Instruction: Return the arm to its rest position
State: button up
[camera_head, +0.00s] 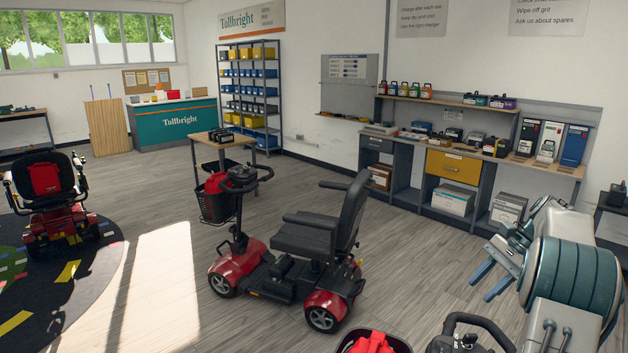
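My gripper (479,291) is at the right side of the view, at the end of my teal and white arm (570,275). Its two blue fingers point down and to the left and stand apart, with nothing visible between them. The arm is folded close in front of the camera, and the right edge of the view cuts off part of it. Behind the gripper, in the picture, lies open floor.
A red scooter (285,245) stands in the middle, left of my gripper. Another scooter's handlebar (470,330) and a basket with a red item (372,343) are close below. A workbench (470,160) runs along the back wall. A second scooter (50,195) stands at left.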

jog(key=s+a+r+n+h, duration=0.1)
jog(key=s+a+r+n, duration=0.15)
jog(key=a, duration=0.35)
jog(key=s+a+r+n+h, duration=0.1)
jog(key=s+a+n+h, duration=0.1)
jog(key=s+a, duration=0.3)
jog(key=s+a+r+n+h, duration=0.1)
jog(key=s+a+r+n, duration=0.1)
jog(key=a, duration=0.5)
jog(key=s+a+f+n+t+h, duration=0.1)
jog(key=s+a+n, duration=0.3)
jog(key=s, duration=0.4)
jog(key=s+a+f+n+t+h, duration=0.2)
jog(key=s+a+f+n, duration=0.2)
jog(key=s, duration=0.4)
jog(key=shift+a, duration=0.25)
jog(key=shift+s, duration=0.1)
